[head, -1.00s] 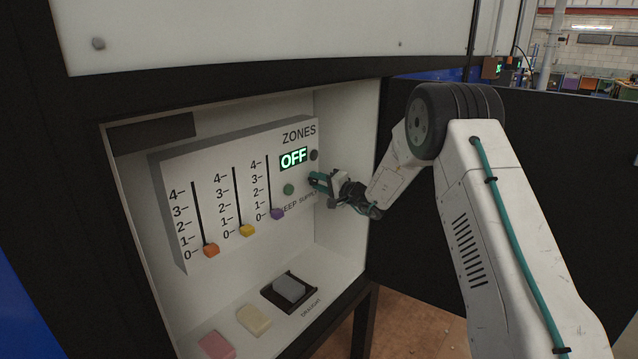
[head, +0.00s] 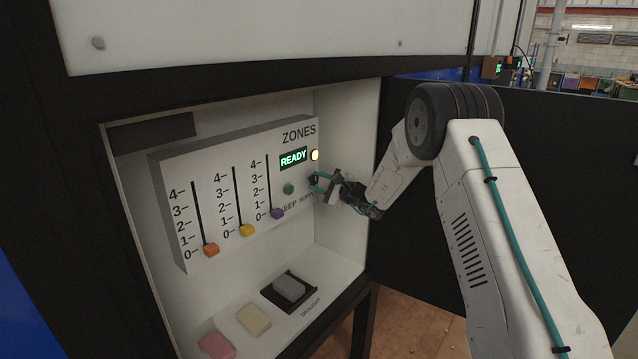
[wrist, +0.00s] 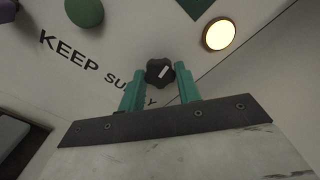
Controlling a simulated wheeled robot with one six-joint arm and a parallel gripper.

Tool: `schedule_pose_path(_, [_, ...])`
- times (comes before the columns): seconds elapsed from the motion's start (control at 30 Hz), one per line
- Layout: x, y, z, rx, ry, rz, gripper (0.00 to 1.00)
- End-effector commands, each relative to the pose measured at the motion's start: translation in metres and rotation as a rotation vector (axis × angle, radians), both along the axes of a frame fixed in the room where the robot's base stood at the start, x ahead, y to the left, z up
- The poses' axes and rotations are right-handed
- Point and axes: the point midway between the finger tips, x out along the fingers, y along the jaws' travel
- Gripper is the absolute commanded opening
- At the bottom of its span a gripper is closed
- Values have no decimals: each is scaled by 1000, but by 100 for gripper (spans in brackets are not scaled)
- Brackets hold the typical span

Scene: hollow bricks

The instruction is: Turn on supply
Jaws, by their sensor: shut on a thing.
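The supply knob (wrist: 158,71) is a dark lobed knob with a white pointer mark, above the word SUPPLY, seen between the teal fingertips in the wrist view. My gripper (wrist: 159,84) is shut on this knob; in the head view my gripper (head: 320,184) reaches the right side of the zones panel (head: 230,195). The pointer tilts up to the right in the wrist view. The display (head: 293,159) reads READY in green. The round lamp (head: 315,155) beside it glows warm white, and it also shows in the wrist view (wrist: 219,34).
A green button (head: 288,189) sits left of the knob, above KEEP. Orange (head: 211,250), yellow (head: 247,230) and purple (head: 277,213) sliders stand near 0. Pink, cream and grey blocks lie on the cabinet floor. The open dark door (head: 520,180) is behind my arm.

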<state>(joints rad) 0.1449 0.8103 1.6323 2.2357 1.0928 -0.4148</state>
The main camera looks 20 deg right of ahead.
Motion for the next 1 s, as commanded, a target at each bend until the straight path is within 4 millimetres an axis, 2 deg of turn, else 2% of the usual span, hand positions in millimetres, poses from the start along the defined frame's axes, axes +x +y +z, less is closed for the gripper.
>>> schedule_pose_path(0.33, [0, -2, -2, 119, 89, -5, 11])
schedule_pose_path(0.9, [0, -2, -2, 143, 106, -5, 11])
schedule_pose_path(0.93, [0, -2, -2, 143, 106, -5, 39])
schedule_pose_path(1.0, [0, -1, -2, 143, 107, -3, 55])
